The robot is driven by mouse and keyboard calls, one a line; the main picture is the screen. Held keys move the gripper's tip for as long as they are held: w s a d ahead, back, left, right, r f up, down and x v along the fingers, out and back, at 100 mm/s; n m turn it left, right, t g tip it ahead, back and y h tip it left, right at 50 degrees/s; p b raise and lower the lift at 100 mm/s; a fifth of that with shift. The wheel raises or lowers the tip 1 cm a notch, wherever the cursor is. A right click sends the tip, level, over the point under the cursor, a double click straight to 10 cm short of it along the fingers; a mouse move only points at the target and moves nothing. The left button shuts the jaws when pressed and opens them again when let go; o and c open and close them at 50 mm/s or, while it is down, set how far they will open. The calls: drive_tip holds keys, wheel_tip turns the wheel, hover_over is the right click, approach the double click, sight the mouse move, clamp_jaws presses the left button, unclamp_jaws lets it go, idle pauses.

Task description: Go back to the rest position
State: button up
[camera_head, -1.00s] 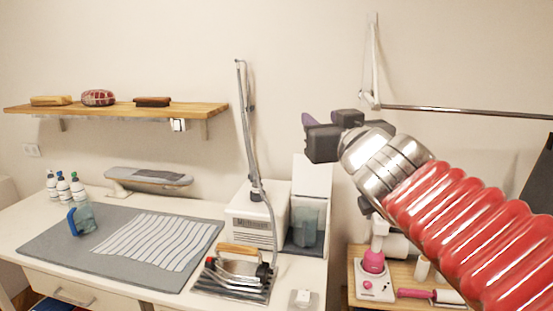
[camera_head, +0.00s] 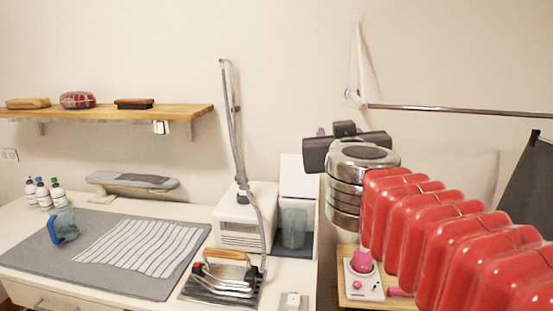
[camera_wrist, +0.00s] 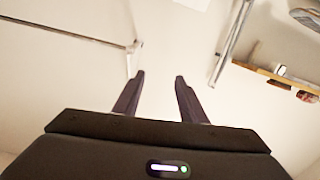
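My gripper (camera_head: 330,148) is raised in front of the wall, at the end of my red ribbed arm, to the right of the tall hose. In the wrist view my gripper (camera_wrist: 158,82) shows two dark fingers standing apart, with nothing between them but pale wall. It is open and empty. In the head view its fingers are mostly hidden behind the dark gripper body.
A wall shelf (camera_head: 180,112) and a metal rail (camera_head: 450,110) flank my gripper. Below are a white steam station (camera_head: 240,230), an iron (camera_head: 225,275), a striped cloth (camera_head: 140,247) on a grey mat (camera_head: 40,260), and a pink-topped device (camera_head: 362,272).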

drive_tip(key=s+d+f+n+g+h, duration=0.1)
drive_tip(key=s+d+f+g, duration=0.25)
drive_tip(key=f, duration=0.55)
drive_tip(key=s+d+f+g+h, duration=0.1)
drive_tip(key=s+d+f+g, duration=0.3)
drive_tip(key=f, duration=0.5)
drive_tip(key=s+a+f+g+y, duration=0.2)
drive_tip(key=s+f, duration=0.5)
drive_tip(key=s, duration=0.1)
drive_tip(key=s+a+f+m+g+y, duration=0.1)
drive_tip(key=s+f+g, duration=0.1)
drive_tip(key=s+f, duration=0.5)
drive_tip(key=shift+s+a+y, duration=0.35)
drive_tip(key=shift+s+y, duration=0.05)
drive_tip(key=shift+s, duration=0.4)
